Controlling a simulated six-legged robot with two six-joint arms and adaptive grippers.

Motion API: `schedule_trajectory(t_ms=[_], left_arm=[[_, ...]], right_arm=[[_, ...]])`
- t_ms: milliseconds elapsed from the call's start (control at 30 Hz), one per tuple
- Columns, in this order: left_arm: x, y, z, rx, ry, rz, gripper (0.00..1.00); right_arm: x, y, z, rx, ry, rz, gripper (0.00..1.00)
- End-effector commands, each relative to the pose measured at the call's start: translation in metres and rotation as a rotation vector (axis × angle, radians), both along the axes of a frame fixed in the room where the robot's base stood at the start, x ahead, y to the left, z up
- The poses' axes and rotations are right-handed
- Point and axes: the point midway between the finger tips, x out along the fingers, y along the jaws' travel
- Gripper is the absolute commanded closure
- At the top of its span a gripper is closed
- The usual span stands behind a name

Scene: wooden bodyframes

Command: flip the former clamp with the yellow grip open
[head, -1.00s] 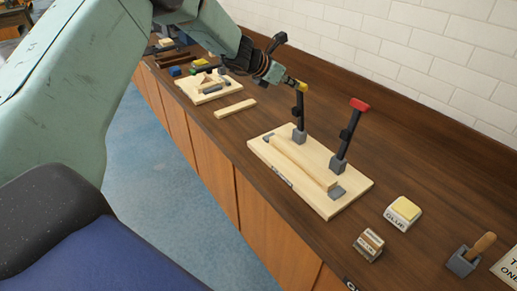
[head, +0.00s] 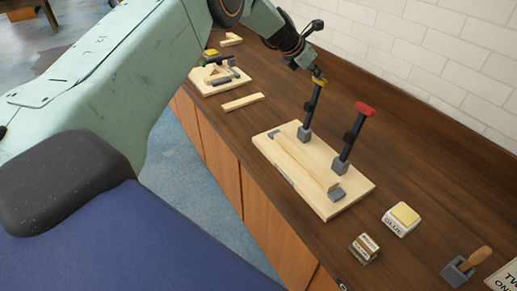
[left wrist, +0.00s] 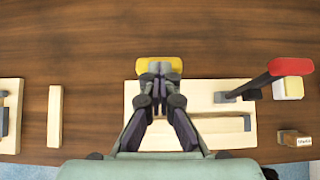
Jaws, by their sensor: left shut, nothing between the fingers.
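The clamp with the yellow grip (head: 320,81) stands on the wooden board (head: 328,207), its black lever (head: 312,104) raised and leaning slightly back toward the wall, about parallel to the red-gripped lever (head: 353,137). My left gripper (head: 318,73) is shut and empty, its fingertips at the yellow grip; I cannot tell whether they touch it. In the left wrist view my left gripper (left wrist: 160,69) covers the middle of the yellow grip (left wrist: 144,65), and the lever below is hidden. A long wood strip (head: 305,162) lies along the board. My right gripper is not in view.
A glue box with a yellow top (head: 402,217), a small wooden stamp-like block (head: 364,248) and a grey holder with a wooden handle (head: 461,268) are nearer on the bench. A loose wood bar (head: 243,102) and a second board (head: 221,86) lie farther off. A tiled wall bounds the back.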

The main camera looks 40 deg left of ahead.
Motion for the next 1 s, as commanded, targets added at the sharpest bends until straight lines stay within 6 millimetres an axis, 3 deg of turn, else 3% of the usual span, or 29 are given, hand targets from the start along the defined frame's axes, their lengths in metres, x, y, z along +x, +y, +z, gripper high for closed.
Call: schedule_trajectory(t_ms=[400, 1000], left_arm=[[0.012, -0.009, 0.0, 0.029, 0.065, -0.002, 1.0], [0.011, -0.008, -0.006, 0.032, 0.087, -0.002, 1.0]], right_arm=[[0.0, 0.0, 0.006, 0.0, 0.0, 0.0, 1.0], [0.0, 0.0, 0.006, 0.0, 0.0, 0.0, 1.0]])
